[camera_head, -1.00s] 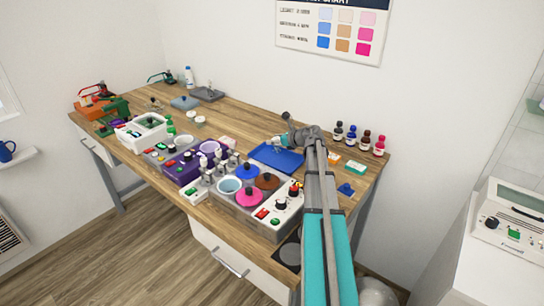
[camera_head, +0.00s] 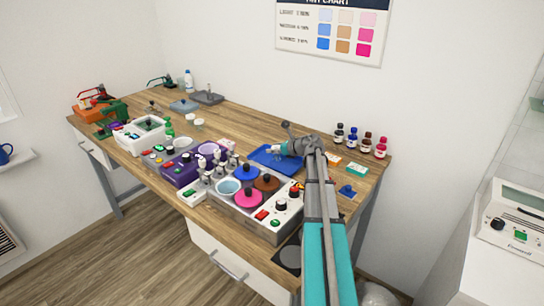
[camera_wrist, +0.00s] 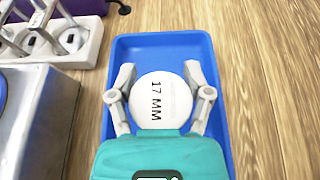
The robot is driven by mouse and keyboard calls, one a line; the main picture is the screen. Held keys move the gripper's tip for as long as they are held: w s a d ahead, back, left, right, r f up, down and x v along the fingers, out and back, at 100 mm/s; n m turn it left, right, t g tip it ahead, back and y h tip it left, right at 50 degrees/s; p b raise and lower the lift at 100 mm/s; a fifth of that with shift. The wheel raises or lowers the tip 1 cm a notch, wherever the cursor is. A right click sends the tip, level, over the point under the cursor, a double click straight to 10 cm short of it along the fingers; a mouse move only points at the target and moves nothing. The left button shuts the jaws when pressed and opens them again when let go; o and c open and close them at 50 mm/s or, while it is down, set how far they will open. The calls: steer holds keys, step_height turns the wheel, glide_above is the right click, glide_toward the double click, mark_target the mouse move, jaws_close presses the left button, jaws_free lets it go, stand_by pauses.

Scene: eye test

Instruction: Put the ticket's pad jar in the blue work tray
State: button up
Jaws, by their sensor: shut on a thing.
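A white round jar with a lid marked "17 MM" (camera_wrist: 158,97) sits between the two fingers of my gripper (camera_wrist: 160,85) in the wrist view. My gripper is shut on it. The blue work tray (camera_wrist: 160,45) lies beneath and around the jar in that view. I cannot tell whether the jar touches the tray floor. In the head view the blue tray (camera_head: 262,157) lies on the bench, with my gripper (camera_head: 283,149) over it; the jar is too small to make out there. No readable ticket shows.
A grey heater unit with coloured lidded pots (camera_head: 250,200) stands in front of the tray. A purple unit (camera_head: 182,172) is to the left. Small white jars (camera_head: 198,122) stand farther back.

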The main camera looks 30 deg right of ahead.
steer(key=shift+f+b, duration=0.5)
steer(key=shift+f, duration=0.3)
steer(key=o, duration=1.2)
steer(key=shift+r, duration=0.1)
steer(key=p+v, duration=0.4)
steer(key=v, duration=0.7)
steer(key=shift+w, duration=0.1)
steer(key=shift+s+d+r+p, duration=0.15)
steer(key=shift+s+p, duration=0.15)
steer(key=shift+s, duration=0.2)
steer(key=shift+w, duration=0.1)
